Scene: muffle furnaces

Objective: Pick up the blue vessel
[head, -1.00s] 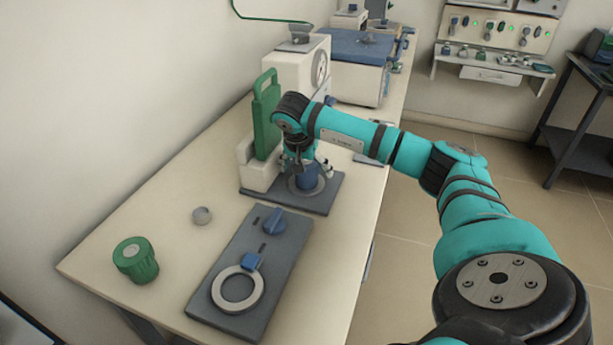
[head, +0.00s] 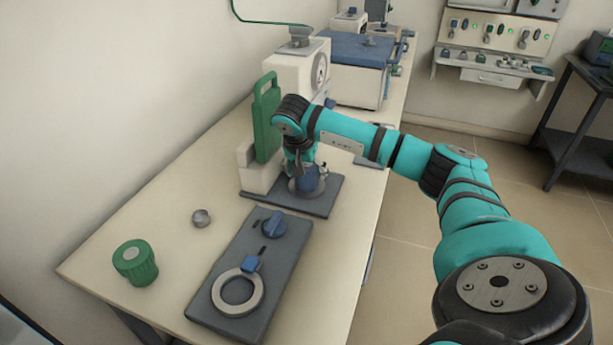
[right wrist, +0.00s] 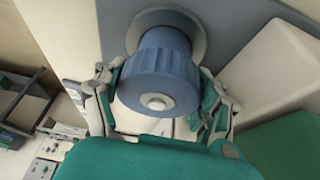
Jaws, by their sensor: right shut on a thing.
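The blue vessel (head: 308,180) stands on a round grey seat on a dark plate (head: 322,204), below my right gripper (head: 306,168) in the head view. In the right wrist view the blue vessel (right wrist: 158,72) is ribbed, with a pale knob on its end. The fingers of my right gripper (right wrist: 160,92) lie on both sides of it and are shut on it. The arm partly hides the vessel in the head view. My left gripper is not in view.
A green handled block (head: 266,118) stands on a white base close left of the gripper. A blue-topped box (head: 355,65) stands behind.

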